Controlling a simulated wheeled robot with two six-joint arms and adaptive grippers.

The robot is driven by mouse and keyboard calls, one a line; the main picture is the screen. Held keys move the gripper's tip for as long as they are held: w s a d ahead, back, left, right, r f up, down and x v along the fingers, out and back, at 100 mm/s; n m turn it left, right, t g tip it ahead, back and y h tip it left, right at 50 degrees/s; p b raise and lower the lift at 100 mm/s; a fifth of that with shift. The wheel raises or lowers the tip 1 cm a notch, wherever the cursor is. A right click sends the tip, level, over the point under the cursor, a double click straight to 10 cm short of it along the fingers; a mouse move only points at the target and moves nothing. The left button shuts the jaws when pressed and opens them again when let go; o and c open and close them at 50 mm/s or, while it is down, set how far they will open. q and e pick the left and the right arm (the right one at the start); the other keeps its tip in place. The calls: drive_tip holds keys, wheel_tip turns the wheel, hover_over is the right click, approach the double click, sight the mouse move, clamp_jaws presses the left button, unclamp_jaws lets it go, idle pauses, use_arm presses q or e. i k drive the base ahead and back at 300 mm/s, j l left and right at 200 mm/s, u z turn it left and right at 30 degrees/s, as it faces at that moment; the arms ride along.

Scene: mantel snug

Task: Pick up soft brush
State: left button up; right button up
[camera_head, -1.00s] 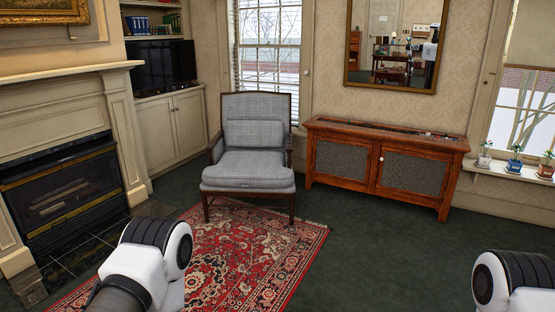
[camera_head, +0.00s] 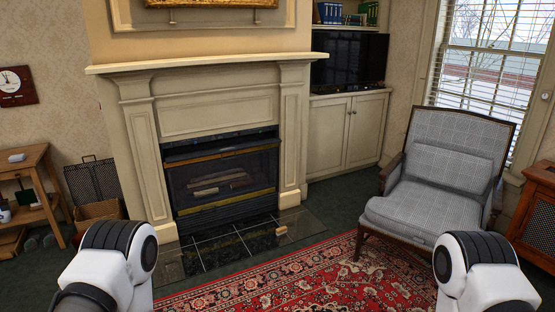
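I cannot make out a soft brush for certain. A small tan object (camera_head: 281,231) lies at the right front of the dark tiled hearth, too small to identify. A small pale item (camera_head: 17,157) sits on top of the wooden side table at the far left, also unclear. My two white arms show at the bottom left and bottom right, apart from these things. Neither gripper is in view.
A fireplace (camera_head: 215,115) stands ahead, with a black mesh screen and box to its left. A wooden side table (camera_head: 38,165) is at far left. Green carpet shows between them.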

sight(283, 230)
drive_tip(key=i+j, duration=0.1)
drive_tip(key=i, duration=0.55)
drive_tip(key=i+j, duration=0.1)
drive_tip(key=i, duration=0.55)
drive_tip(key=i+j, duration=0.15)
drive_tip(key=i, duration=0.5)
